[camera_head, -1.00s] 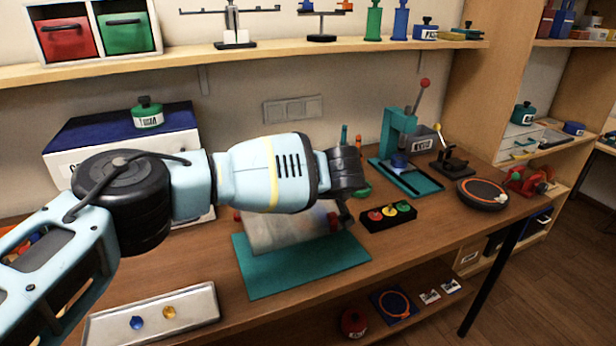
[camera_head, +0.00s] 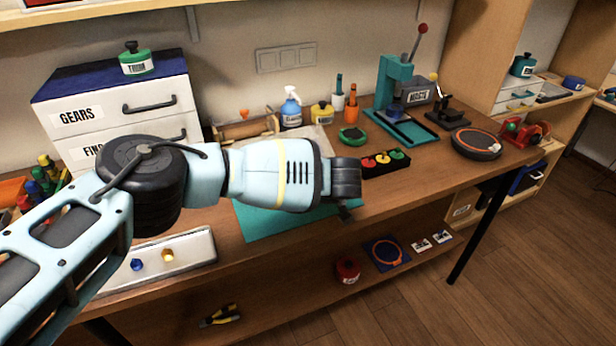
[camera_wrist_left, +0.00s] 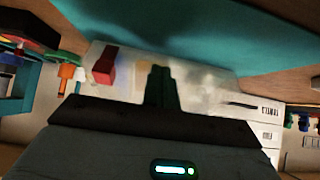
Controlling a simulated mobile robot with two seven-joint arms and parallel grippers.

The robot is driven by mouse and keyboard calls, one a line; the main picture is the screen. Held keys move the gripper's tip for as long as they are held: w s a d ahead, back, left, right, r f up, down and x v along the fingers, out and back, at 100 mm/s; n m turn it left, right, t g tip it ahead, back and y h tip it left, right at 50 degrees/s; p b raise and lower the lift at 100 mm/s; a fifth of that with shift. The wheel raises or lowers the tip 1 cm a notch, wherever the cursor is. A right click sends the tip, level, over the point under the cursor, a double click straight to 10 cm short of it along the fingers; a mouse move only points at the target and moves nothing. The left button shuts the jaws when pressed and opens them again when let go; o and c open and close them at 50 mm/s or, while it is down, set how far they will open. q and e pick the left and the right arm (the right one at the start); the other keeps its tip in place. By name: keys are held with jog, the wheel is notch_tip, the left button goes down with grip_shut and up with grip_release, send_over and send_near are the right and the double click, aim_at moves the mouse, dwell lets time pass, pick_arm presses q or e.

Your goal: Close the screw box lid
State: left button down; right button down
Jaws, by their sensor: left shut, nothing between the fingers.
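My left gripper (camera_head: 346,211) hangs over the right part of the teal mat (camera_head: 262,222), with its fingers shut and empty. In the left wrist view its dark shut fingers (camera_wrist_left: 162,86) stand in front of a pale, partly see-through panel (camera_wrist_left: 205,78), which seems to be the screw box lid. A strip of a pale panel (camera_head: 312,137) shows above my arm in the head view. My arm covers most of the box area, so I cannot tell the lid's angle or whether the fingers touch it. A red block (camera_wrist_left: 104,65) shows beside the panel. My right gripper is out of view.
A drawer cabinet (camera_head: 150,85) stands behind left. A pale tray (camera_head: 195,250) sits at the front left edge.

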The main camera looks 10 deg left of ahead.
pick_arm(q)
jog(key=shift+x, duration=1.15)
jog(key=shift+s+d, duration=0.1)
jog(key=shift+s, duration=0.25)
jog(key=shift+r, duration=0.1)
jog(key=p+v, duration=0.1)
jog(key=v, duration=0.6)
jog(key=shift+d+r, duration=0.1)
jog(key=shift+r, duration=0.15)
jog(key=shift+s+d+r, duration=0.1)
jog(key=shift+s+r, duration=0.05)
jog(key=shift+s, duration=0.05)
